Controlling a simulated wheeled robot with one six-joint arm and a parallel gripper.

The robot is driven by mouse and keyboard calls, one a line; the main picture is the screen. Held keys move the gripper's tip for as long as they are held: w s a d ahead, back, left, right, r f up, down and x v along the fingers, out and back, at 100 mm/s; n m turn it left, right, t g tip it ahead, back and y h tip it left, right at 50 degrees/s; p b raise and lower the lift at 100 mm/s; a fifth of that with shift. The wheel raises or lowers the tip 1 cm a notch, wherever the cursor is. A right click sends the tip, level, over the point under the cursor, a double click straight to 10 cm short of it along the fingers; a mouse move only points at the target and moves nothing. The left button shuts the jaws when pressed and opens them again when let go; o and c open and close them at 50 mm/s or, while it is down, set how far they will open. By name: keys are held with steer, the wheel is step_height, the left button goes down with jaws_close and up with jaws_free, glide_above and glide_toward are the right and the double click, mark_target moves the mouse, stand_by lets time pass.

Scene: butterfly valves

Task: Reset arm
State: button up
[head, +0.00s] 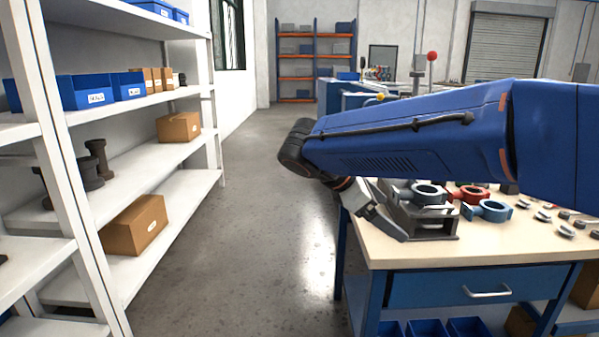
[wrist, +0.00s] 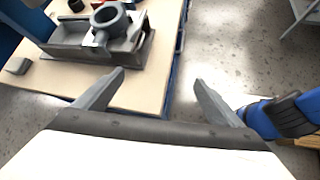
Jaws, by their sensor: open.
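My gripper (wrist: 157,82) is open and empty in the wrist view, its two fingers well apart over the bench edge and the floor. In the head view my blue arm reaches across from the right, and my gripper (head: 385,222) hangs below its end by the bench's left edge, partly hidden by the arm. A grey valve body (wrist: 110,18) sits in a dark metal fixture (wrist: 135,50) ahead of the left finger. The same fixture (head: 436,228) stands on the bench just right of my gripper in the head view, with the grey valve body (head: 425,194) on it.
The workbench (head: 400,255) also holds a red valve body (head: 470,194), a blue valve body (head: 489,211) and several small metal parts. A white shelf (head: 165,205) with boxes and blue bins stands at the left. The concrete floor (head: 240,240) between them is clear.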

steer(key=s+d+f+m+g+y, duration=0.1)
steer(key=s+d+f+m+y, duration=0.3)
steer(key=s+d+f+m, duration=0.45)
steer(key=s+f+m+t+y, duration=0.1)
steer(key=s+f+m+y, duration=0.1)
steer(key=s, duration=0.5)
steer(key=s+d+f+m+t+y, duration=0.1)
steer(key=s+f+m+y, duration=0.2)
steer(key=s+f+m, duration=0.2)
steer(key=shift+s+f+m+t, duration=0.25)
steer(key=shift+s+m+t, duration=0.15)
steer(key=shift+s+m, duration=0.65)
